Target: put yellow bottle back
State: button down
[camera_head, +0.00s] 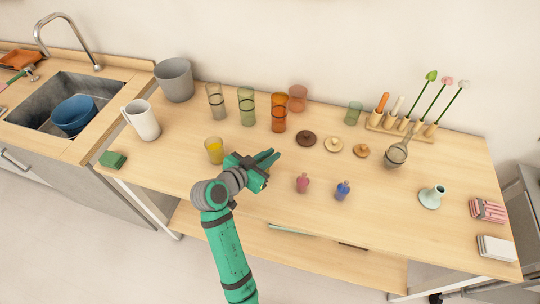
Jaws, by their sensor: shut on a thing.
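My gripper (266,160) is above the front middle of the wooden table (400,238), at the end of my green arm. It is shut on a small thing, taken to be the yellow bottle. The fingers and wrist hide nearly all of it, so its shape and whether it touches the table cannot be told. A small pink bottle (303,184) and a small blue bottle (343,190) stand upright to the right of my gripper, in a rough row near the front edge.
A glass with yellow contents (214,151) stands close left of my gripper. Tall glasses, including an orange one (279,113), and round lids (306,139) are behind. A pale vase (432,197) stands at right. Bare tabletop lies around the small bottles.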

jog(key=shift+f, duration=0.1)
jog(key=c, duration=1.8)
grip_release()
jog(key=shift+s+a+r, duration=0.15)
jog(key=shift+r, duration=0.1)
jog(key=v, duration=1.1)
jog(key=shift+s, duration=0.25)
jog(key=shift+a+r, duration=0.1)
jog(key=shift+a, duration=0.05)
